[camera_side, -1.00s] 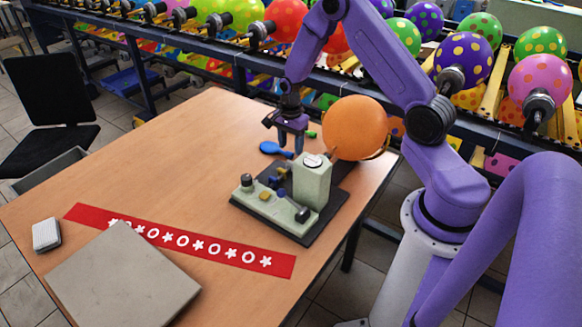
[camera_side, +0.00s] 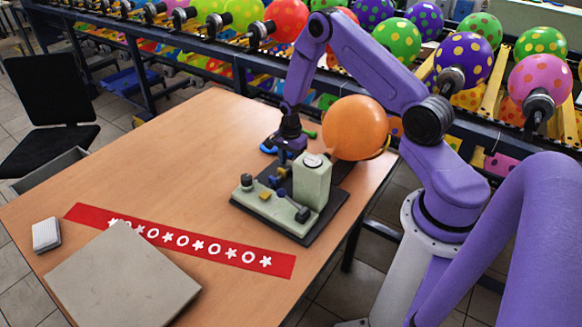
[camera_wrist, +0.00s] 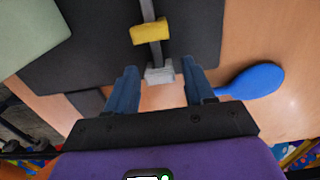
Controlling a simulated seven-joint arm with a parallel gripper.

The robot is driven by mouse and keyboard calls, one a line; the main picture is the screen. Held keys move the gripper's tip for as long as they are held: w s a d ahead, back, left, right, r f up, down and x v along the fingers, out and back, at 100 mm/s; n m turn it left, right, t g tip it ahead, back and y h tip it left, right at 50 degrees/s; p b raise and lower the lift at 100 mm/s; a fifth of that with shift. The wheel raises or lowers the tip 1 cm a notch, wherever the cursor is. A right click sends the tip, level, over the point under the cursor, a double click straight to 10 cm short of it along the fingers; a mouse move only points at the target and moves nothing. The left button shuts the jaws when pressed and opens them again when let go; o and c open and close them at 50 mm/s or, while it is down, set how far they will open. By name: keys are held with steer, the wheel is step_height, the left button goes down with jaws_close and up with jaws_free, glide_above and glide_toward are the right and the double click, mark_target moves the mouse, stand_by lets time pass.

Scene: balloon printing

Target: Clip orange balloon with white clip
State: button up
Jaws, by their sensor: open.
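The inflated orange balloon (camera_side: 355,127) sits on the right of the grey-green machine (camera_side: 312,187) at the table's right side. My gripper (camera_side: 282,160) is low at the machine's far left edge, its fingertips partly hidden. In the wrist view my gripper (camera_wrist: 158,68) is open, with two blue fingers apart. A small whitish clip-like block (camera_wrist: 160,75), apparently the white clip, lies between the fingers at the end of a grey rod. I see gaps on both sides of it. The orange balloon is outside the wrist view.
A yellow block (camera_wrist: 150,32) sits on the same rod, above a dark base plate (camera_wrist: 90,60). A flat blue balloon (camera_wrist: 252,80) lies on the table to the right. A red patterned strip (camera_side: 190,244), a grey slab (camera_side: 122,280) and a white box (camera_side: 46,235) occupy the table's front left.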

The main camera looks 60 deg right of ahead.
mark_target(291, 162)
steer(key=c, duration=0.8)
steer(key=shift+r, duration=0.1)
step_height(291, 162, up, 10)
stand_by(1.3)
